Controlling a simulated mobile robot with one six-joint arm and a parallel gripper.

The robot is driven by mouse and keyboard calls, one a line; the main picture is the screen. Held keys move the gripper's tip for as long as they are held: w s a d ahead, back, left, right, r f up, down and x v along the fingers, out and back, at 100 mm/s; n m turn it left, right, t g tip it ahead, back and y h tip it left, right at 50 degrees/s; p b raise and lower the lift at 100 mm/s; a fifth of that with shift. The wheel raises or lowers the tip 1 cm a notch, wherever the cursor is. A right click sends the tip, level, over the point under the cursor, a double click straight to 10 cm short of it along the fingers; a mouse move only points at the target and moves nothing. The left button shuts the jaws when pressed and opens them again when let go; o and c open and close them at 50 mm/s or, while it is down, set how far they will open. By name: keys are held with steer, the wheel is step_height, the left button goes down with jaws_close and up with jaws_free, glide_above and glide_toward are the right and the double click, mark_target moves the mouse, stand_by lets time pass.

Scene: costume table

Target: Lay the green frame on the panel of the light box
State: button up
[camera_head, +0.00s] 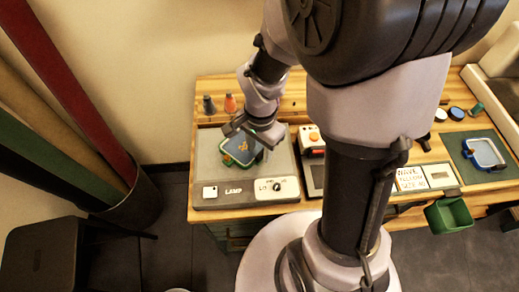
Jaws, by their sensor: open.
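The green frame (228,158), with a dark blue inside and an orange pattern, is on or just above the grey panel (272,167) of the light box (240,200), near the panel's middle. The light box carries a LAMP label, a white square and a dial along its front. My gripper (248,141) is open over the back right part of the frame and hides some of its edge. I cannot tell whether the fingers touch the frame.
A blue-rimmed frame (485,153) lies on a dark green mat at the right. A green bin (448,215) hangs at the front edge. My arm hides the table's middle.

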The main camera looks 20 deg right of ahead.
step_height(320, 180, up, 16)
steer(key=s+a+n+t+p, duration=0.2)
steer(key=p, duration=0.2)
steer(key=s+a+r+n+t+y, duration=0.2)
steer(key=s+a+r+n+t, duration=0.1)
steer(key=s+r+n, duration=0.3)
step_height(320, 180, up, 2)
steer(key=shift+s+a+r+t, duration=0.25)
steer(key=shift+s+a, duration=0.2)
steer(key=shift+s, duration=0.4)
